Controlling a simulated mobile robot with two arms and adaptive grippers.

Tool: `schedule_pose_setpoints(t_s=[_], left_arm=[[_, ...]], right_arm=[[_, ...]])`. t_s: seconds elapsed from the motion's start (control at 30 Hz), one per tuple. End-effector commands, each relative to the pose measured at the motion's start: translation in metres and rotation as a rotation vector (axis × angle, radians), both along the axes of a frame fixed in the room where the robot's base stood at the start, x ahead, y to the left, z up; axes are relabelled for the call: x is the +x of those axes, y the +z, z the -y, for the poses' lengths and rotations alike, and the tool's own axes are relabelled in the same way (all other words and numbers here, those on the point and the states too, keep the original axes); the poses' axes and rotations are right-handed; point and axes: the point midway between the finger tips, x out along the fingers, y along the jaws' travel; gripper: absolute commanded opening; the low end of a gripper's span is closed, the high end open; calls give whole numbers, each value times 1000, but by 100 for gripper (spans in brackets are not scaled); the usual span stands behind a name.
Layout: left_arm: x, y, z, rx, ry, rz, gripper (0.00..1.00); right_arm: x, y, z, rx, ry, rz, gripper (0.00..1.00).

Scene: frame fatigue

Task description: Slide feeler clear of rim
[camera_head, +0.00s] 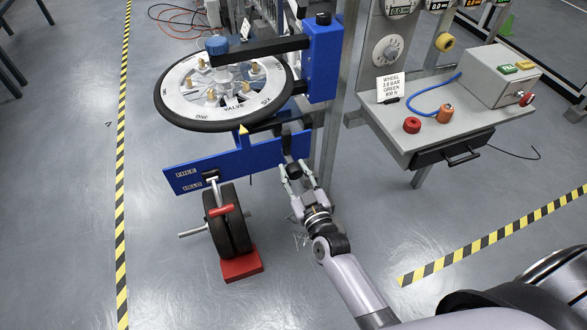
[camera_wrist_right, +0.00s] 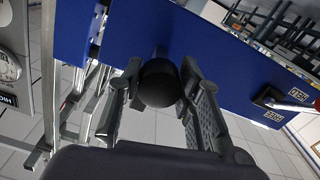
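The wheel (camera_head: 171,99) lies flat, with a black rim and a pale numbered face marked VALVE and SIX. A small yellow pointed piece (camera_head: 243,129), perhaps the feeler, sits at the rim's near edge above the blue bracket (camera_head: 225,165). My right gripper (camera_head: 296,168) is at the bracket's right end. In the right wrist view its fingers (camera_wrist_right: 159,78) close in on both sides of a black ball knob (camera_wrist_right: 158,84), and look shut on it. The knob stands in front of the blue panel (camera_wrist_right: 225,70). Exact finger contact is hard to see. My left gripper is out of view.
A small black tyre (camera_head: 228,220) with a red handle and red block (camera_head: 241,265) is below the bracket. A grey bench (camera_head: 450,130) with red knobs, a blue hose and a box stands right, beside a metal post. The floor in front is open.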

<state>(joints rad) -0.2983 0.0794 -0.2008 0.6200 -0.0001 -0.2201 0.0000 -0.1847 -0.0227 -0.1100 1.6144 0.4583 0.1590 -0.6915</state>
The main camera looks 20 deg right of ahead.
Motion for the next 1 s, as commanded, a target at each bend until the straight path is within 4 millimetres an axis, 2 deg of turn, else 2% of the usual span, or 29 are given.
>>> schedule_pose_setpoints(t_s=[0.3,0.63,0.77,1.0], left_arm=[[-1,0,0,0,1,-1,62],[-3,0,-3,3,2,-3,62],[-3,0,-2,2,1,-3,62],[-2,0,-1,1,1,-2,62]], right_arm=[[-1,-1,-1,0,0,-3,53],[-4,-1,0,0,0,-3,53],[-19,-2,0,-1,1,-5,53],[-70,-2,2,-2,1,-6,53]])
